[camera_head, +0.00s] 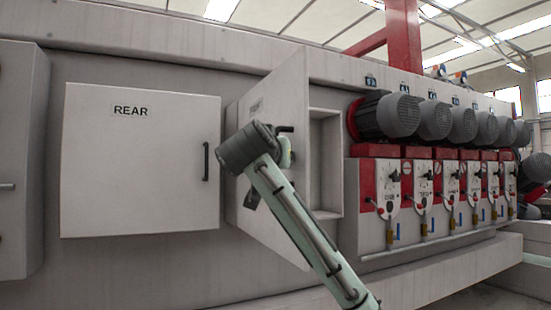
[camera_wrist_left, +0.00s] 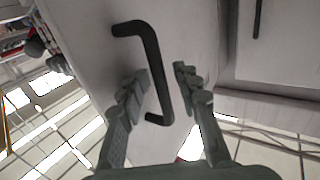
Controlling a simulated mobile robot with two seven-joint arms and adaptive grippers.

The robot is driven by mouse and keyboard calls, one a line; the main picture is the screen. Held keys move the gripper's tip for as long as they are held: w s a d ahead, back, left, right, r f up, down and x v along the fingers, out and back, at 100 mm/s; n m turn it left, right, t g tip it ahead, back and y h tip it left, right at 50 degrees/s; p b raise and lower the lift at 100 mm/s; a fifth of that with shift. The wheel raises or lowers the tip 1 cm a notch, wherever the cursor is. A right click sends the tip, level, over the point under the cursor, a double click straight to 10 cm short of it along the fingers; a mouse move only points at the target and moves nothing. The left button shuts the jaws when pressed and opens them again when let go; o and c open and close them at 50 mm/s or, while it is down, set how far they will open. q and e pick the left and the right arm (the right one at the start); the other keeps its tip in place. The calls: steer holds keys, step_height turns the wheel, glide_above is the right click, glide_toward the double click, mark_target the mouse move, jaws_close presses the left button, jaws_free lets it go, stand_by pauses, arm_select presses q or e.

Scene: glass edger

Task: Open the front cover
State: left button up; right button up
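The front cover (camera_head: 285,85) is a pale hinged door. It stands partly swung out, its free edge toward me on the right, with the opening (camera_head: 325,165) of the cabinet showing beside it. One arm of mine crosses in front of it, its dark wrist (camera_head: 245,148) hiding part of the panel. In the left wrist view the cover's black bar handle (camera_wrist_left: 152,60) stands out from the pale panel. My left gripper (camera_wrist_left: 158,75) is open, its fingers apart on either side of the handle's lower part; contact cannot be told. My right gripper is not in view.
The shut REAR door (camera_head: 140,165) with its black handle (camera_head: 206,162) is left of the cover. Several grey motors (camera_head: 398,115) and red-and-white control units (camera_head: 388,185) line the machine to the right. A pale ledge (camera_head: 450,270) runs below.

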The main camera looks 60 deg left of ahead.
arm_select(q)
steer(key=shift+s, duration=0.1)
steer(key=v, duration=1.2)
stand_by(0.4)
